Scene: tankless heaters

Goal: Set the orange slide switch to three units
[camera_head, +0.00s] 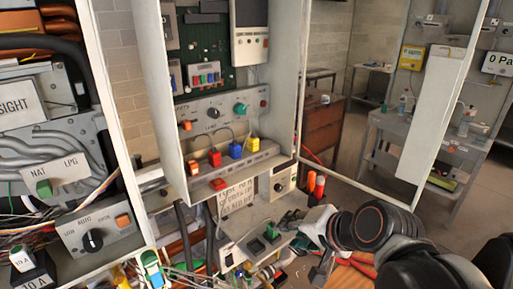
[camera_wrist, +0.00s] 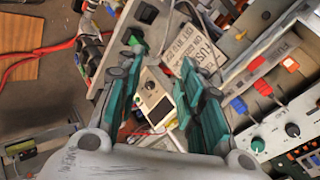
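I cannot tell for sure which part is the orange slide switch. In the head view, a small orange control (camera_head: 187,125) sits at the left of the grey knob panel. Another orange switch (camera_head: 122,221) is on the lower left panel, beside a black knob. A red-orange piece (camera_head: 218,184) is low on the central unit. The wrist view shows a red-orange piece (camera_wrist: 291,65) on the strip at right. My gripper (camera_wrist: 165,75) is open, with its teal fingers apart and nothing held. It is over the lower panels, apart from these orange parts. No unit markings are readable.
Red (camera_head: 215,157), blue (camera_head: 235,150) and yellow (camera_head: 253,144) connectors stand on the central ledge. A white door (camera_head: 445,115) hangs open at right. Cables and small parts crowd the area below. A grey workbench (camera_head: 400,122) stands farther back.

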